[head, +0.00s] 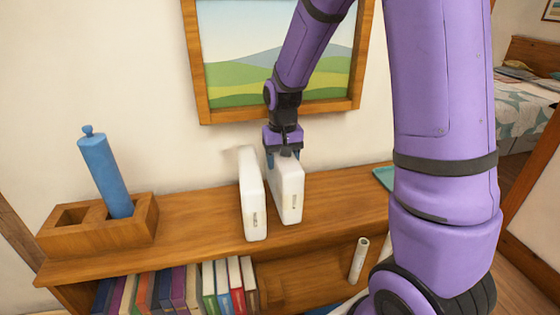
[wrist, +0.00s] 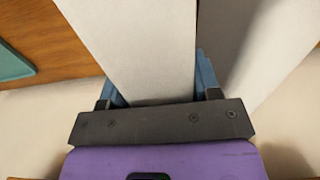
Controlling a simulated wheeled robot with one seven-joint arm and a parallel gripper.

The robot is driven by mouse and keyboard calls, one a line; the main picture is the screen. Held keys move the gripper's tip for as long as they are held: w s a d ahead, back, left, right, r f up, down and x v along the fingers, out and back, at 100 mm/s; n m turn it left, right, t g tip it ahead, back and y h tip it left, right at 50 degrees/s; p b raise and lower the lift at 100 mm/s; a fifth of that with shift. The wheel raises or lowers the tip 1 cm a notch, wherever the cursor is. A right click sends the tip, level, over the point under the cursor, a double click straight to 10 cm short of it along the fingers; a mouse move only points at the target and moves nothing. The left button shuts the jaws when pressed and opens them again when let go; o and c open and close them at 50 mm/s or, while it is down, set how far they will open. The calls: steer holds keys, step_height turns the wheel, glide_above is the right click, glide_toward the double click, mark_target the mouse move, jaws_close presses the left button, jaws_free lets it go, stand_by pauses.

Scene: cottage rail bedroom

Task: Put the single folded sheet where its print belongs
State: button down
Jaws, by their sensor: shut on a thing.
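Two white, slim, box-shaped things with rounded edges stand upright side by side on the wooden shelf top. Each has small dark print on its narrow front face, too small to read. My gripper (head: 284,156) comes down from above and is shut on the rear top of the right white thing (head: 287,192). In the wrist view this white thing (wrist: 140,45) lies between the blue fingers. The left white thing (head: 252,195) stands a narrow gap away and also shows in the wrist view (wrist: 262,50). I cannot identify a folded sheet for certain.
A wooden holder (head: 85,238) with an empty well and a blue cylinder (head: 105,175) stands at the left. A teal tray (head: 383,177) lies at the right, partly behind my arm. Books (head: 165,290) and a pale roll (head: 358,258) are below. A framed picture (head: 235,70) hangs behind.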

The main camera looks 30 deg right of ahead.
steer(key=shift+s+f, duration=0.15)
steer(key=shift+f, duration=0.95)
steer(key=shift+c, duration=1.6)
jaws_free()
